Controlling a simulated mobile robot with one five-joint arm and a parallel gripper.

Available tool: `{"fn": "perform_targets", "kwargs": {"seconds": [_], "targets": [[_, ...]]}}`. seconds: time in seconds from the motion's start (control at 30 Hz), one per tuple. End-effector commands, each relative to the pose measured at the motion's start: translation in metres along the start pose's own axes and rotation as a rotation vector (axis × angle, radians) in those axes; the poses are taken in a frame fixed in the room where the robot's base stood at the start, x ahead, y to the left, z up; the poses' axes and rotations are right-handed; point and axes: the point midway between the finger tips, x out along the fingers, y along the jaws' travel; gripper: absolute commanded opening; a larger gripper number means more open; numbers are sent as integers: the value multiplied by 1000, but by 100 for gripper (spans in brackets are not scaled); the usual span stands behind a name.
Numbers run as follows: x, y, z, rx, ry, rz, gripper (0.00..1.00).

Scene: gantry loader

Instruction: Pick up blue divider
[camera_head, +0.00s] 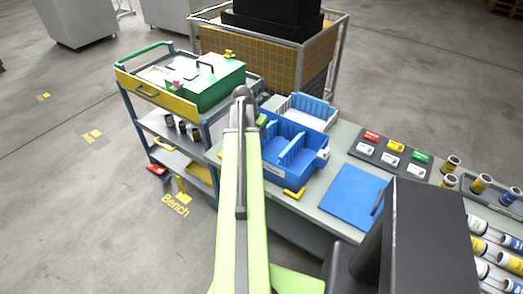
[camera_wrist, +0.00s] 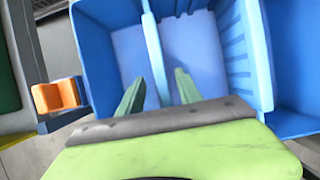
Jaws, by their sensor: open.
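The blue divider (camera_head: 292,149) stands upright across the inside of the blue bin (camera_head: 309,172) on the bench. In the wrist view the divider (camera_wrist: 153,45) shows as a thin light-blue edge-on strip. My gripper (camera_wrist: 160,76) is open over the bin, with one green finger on each side of that strip. I see a gap on both sides, and the fingers are not closed on it. The depth of the fingertips against the divider's top is hard to tell. In the head view my arm covers the bin's left side and hides the fingers.
A white bin with a blue ribbed insert (camera_head: 308,107) stands behind the blue bin. A blue mat (camera_head: 353,194) and a dark board of coloured blocks (camera_head: 391,153) lie to the right. A cart with a green case (camera_head: 210,84) stands left. An orange piece (camera_wrist: 56,95) shows beside the bin.

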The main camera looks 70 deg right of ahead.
Motion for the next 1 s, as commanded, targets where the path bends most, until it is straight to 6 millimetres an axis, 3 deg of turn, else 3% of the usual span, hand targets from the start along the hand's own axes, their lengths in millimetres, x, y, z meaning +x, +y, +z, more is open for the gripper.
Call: {"fn": "perform_targets", "kwargs": {"seconds": [0.03,0.3,0.6,0.83,1.0], "targets": [[16,1,-2,1,0,0,42],[23,0,0,0,0,0,42],[71,-2,1,2,0,1,42],[68,-2,3,1,0,1,42],[68,-2,3,1,0,0,20]]}}
